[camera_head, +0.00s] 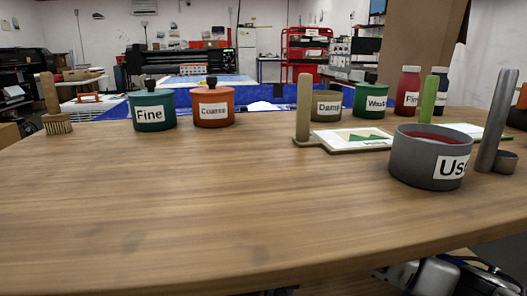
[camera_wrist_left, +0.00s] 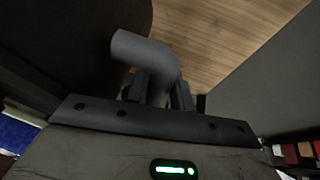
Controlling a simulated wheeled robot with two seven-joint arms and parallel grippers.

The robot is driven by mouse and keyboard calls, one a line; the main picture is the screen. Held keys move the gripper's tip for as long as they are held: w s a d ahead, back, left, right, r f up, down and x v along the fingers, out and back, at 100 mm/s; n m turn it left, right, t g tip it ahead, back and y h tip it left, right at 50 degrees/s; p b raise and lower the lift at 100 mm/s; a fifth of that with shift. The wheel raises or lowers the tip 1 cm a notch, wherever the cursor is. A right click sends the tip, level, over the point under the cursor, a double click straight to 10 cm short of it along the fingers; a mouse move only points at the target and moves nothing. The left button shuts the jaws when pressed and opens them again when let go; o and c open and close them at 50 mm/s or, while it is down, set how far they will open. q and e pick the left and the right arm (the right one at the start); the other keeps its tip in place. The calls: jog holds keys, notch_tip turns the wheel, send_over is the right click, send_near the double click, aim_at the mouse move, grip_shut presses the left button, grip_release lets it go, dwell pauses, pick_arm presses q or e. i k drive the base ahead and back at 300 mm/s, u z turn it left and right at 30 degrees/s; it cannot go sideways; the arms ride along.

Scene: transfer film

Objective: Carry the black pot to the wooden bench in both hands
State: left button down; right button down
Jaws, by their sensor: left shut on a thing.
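In the left wrist view, my left gripper (camera_wrist_left: 158,90) is shut on a dark grey bent handle (camera_wrist_left: 145,48). A large dark surface (camera_wrist_left: 60,45) fills the upper left beside the handle; it looks like the side of the black pot, but only part shows. The pot does not show in the head view, nor does either gripper. The wooden bench (camera_head: 200,210) spreads across the head view, with its front and middle bare. My right gripper is not in view.
Along the bench's far side stand a brush (camera_head: 52,105), a green pot marked Fine (camera_head: 153,113) and an orange pot (camera_head: 213,108). A grey tub (camera_head: 415,165) and a board (camera_head: 350,139) take up the right. Bare wood (camera_wrist_left: 225,35) shows in the left wrist view.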

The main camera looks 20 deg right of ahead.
aim_at(236, 190)
jog(key=u, duration=0.3)
jog(key=k, duration=1.4)
jog(key=z, duration=0.3)
